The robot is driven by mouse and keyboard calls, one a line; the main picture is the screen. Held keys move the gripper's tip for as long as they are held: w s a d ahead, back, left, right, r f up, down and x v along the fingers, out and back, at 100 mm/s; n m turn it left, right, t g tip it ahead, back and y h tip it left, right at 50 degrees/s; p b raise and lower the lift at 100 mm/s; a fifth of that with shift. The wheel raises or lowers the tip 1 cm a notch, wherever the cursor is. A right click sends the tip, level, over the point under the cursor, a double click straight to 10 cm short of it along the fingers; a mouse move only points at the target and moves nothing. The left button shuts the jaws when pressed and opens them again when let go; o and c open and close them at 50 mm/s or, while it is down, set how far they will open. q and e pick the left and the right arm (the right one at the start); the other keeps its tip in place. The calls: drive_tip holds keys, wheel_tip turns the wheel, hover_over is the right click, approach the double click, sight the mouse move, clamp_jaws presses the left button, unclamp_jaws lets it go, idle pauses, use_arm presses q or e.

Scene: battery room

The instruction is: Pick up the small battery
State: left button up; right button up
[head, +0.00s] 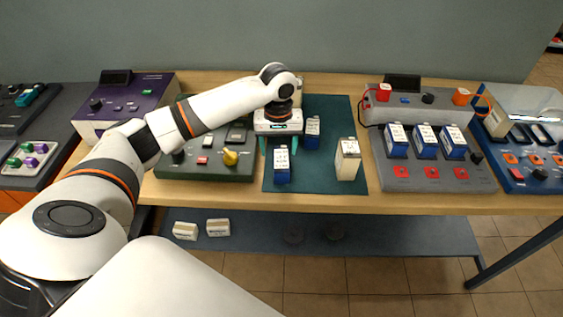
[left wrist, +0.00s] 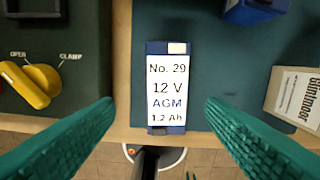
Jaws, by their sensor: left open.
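A small blue battery (head: 282,176) stands at the front of the dark green mat (head: 331,106). In the left wrist view its white label (left wrist: 166,90) reads No. 29, 12 V, AGM, 1.2 Ah. My left gripper (head: 279,146) is open and empty, pointing down just above and behind this battery in the head view. In the left wrist view its green fingers (left wrist: 160,106) lie one on each side of the battery, with gaps on both sides. Another blue battery (head: 312,134) stands farther back on the mat. My right gripper is not in view.
A cream battery (head: 347,164) stands right of the blue one, on the mat. A green clamp unit (head: 206,170) with a yellow lever (left wrist: 44,78) is left. A grey charger (head: 431,177) holding several batteries is right. Two pale boxes (head: 218,227) lie on the lower shelf.

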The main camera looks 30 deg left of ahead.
sight(281, 158)
use_arm(q)
drive_tip(key=shift+f, duration=0.45)
drive_tip(key=f, duration=0.3)
drive_tip(key=f+p, duration=0.1)
drive_tip(key=f, duration=0.1)
drive_tip(key=shift+w+d+f, duration=0.1)
drive_tip(key=shift+w+f, duration=0.2)
drive_tip(key=shift+w, duration=0.1)
drive_tip(key=shift+c, duration=0.5)
drive_tip(key=shift+r, duration=0.1)
clamp_jaws()
